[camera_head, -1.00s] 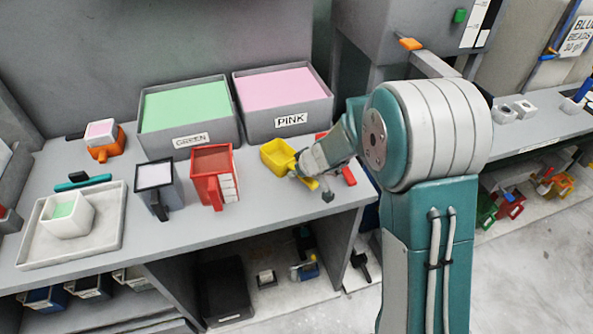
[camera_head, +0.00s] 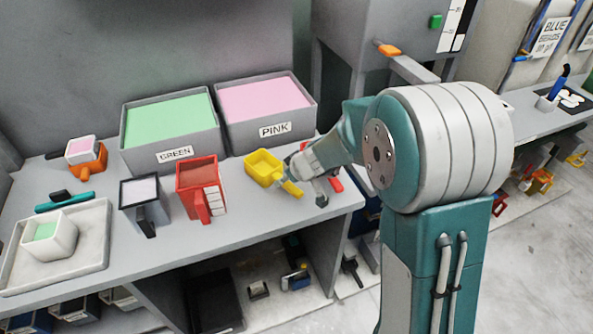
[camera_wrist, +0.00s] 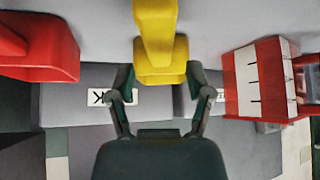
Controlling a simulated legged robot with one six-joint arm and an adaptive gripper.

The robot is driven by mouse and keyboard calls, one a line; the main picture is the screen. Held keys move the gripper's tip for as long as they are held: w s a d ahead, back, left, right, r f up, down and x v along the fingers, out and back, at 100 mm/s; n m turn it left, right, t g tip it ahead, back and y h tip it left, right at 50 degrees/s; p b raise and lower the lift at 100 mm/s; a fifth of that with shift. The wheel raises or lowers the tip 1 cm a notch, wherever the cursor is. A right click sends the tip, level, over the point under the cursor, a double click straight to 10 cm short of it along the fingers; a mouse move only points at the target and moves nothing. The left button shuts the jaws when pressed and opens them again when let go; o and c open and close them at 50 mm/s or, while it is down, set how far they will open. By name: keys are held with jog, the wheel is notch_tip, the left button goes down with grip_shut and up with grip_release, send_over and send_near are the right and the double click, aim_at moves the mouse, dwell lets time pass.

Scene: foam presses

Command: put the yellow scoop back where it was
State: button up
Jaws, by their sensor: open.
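The yellow scoop (camera_head: 262,167) sits on the bench in front of the pink bin (camera_head: 285,130), its handle (camera_head: 292,188) pointing toward the front right. My gripper (camera_head: 318,192) is just right of the handle, close above the bench. In the wrist view the fingers (camera_wrist: 164,88) are spread and hold nothing between them. The yellow scoop (camera_wrist: 161,45) shows there beyond the fingertips, in line with the gap. Whether a finger touches it I cannot tell.
A red jug (camera_head: 202,186) stands left of the scoop, and a dark jug (camera_head: 145,203) further left. A red object (camera_head: 335,182) lies right of my gripper, partly hidden. The green bin (camera_head: 168,135) stands behind. The bench's front edge is close.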

jog(key=v, duration=0.7)
jog(key=shift+s+d+r, duration=0.2)
jog(key=shift+d+r, duration=0.05)
jog(key=s+d+r+m+h, duration=0.1)
jog(key=s+d+r+m, duration=0.1)
jog(key=s, duration=0.6)
jog(key=s+d+r+m+h, duration=0.2)
jog(key=s+d+r+m, duration=0.1)
jog(key=s, duration=0.6)
jog(key=s+d+r+m+h, duration=0.1)
jog(key=s+d+r+m, duration=0.1)
jog(key=s+d+r, duration=0.2)
jog(key=s+r, duration=0.2)
jog(key=s, duration=0.2)
jog(key=shift+d+r+m+h, duration=0.2)
jog(key=shift+m+h, duration=0.1)
jog(key=shift+m, duration=0.1)
jog(key=shift+s, duration=0.1)
